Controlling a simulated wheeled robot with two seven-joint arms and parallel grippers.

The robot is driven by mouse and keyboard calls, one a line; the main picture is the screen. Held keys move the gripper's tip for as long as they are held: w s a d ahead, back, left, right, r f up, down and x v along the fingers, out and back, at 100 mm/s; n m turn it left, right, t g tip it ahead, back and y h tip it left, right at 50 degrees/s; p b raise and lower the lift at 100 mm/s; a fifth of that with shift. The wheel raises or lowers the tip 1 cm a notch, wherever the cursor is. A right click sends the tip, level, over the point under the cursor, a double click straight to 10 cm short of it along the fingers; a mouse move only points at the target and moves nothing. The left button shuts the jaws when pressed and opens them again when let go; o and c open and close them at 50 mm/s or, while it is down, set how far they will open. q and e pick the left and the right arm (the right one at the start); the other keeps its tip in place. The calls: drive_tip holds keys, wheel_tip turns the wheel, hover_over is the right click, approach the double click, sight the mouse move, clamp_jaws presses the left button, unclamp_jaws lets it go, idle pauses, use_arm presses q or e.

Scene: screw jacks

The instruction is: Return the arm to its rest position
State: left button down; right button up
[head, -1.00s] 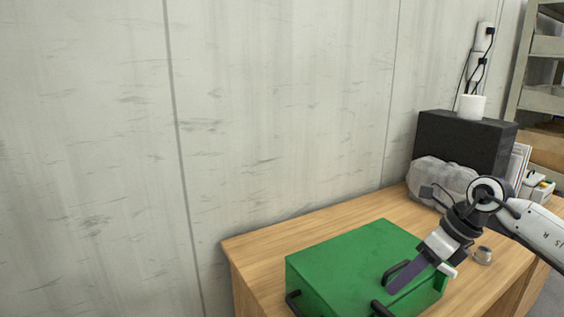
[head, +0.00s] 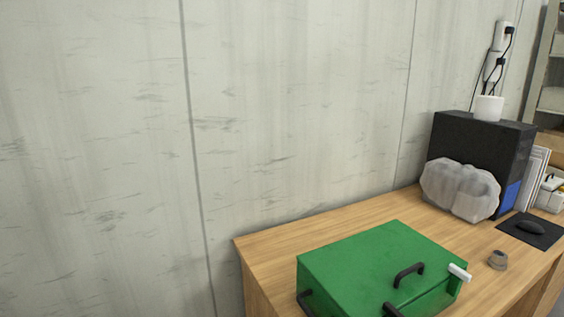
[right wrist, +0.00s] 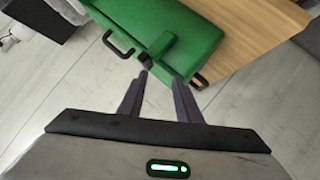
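The green box (head: 365,265) with black handles sits on the wooden table, and its lower part is cut off in the head view. A white piece (head: 459,272) sticks out at its right corner. The box also shows at the top of the right wrist view (right wrist: 195,25). My right gripper (right wrist: 160,74) is open and empty, its two dark fingers apart. In that view it is over the floor, with the box beyond the fingertips. No arm shows in the head view, and my left gripper is out of view.
The wooden table (head: 290,240) stands against a grey wall.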

drive_tip(key=s+f+m+g, duration=0.2)
drive_tip(key=s+f+g, duration=0.15)
drive_tip(key=s, duration=0.45)
drive_tip(key=s+d+f+m+g, duration=0.1)
drive_tip(key=s+f+m+g, duration=0.15)
drive_tip(key=s+f, duration=0.4)
drive_tip(key=s+f+m+g, duration=0.1)
drive_tip(key=s+f+g, duration=0.25)
drive_tip(key=s, duration=0.65)
drive_tip(key=w+a+f+t+y, duration=0.1)
drive_tip(key=w+a+f+t, duration=0.1)
drive_tip(key=f, duration=0.4)
drive_tip(key=w+a+f+t+y, duration=0.1)
drive_tip(key=w+a+f+t, duration=0.1)
drive_tip(key=f, duration=0.3)
drive_tip(key=shift+w+a+f+y, duration=0.3)
drive_tip(key=shift+a+f, duration=0.05)
drive_tip(key=shift+a, duration=0.1)
